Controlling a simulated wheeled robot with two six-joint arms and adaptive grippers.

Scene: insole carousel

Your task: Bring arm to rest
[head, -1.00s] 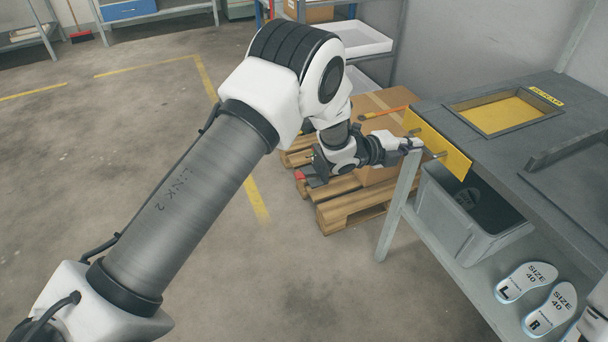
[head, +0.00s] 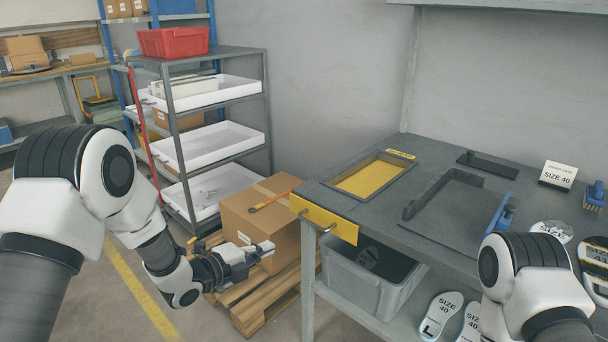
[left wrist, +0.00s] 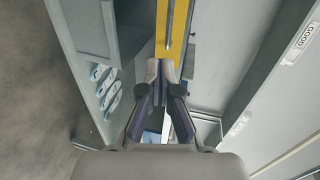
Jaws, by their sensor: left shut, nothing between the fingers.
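My left arm comes in from the left in the head view. Its gripper (head: 262,248) is shut and empty, in front of the cardboard box and left of the yellow drawer front (head: 324,220). In the left wrist view the left gripper's fingers (left wrist: 163,72) are together with nothing between them. The yellow drawer front also shows beyond the fingertips there (left wrist: 174,30). A white and black link of my right arm shows at the lower right of the head view. The right gripper is out of frame.
The grey workbench (head: 390,252) holds a yellow-bottomed recess (head: 372,180), a dark tray and a SIZE 40 card (head: 558,176). A grey bin (head: 368,290) and insoles (head: 441,312) are on its lower shelf. The cardboard box (head: 262,215) sits on a wooden pallet (head: 262,306). A shelf rack (head: 266,110) stands behind.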

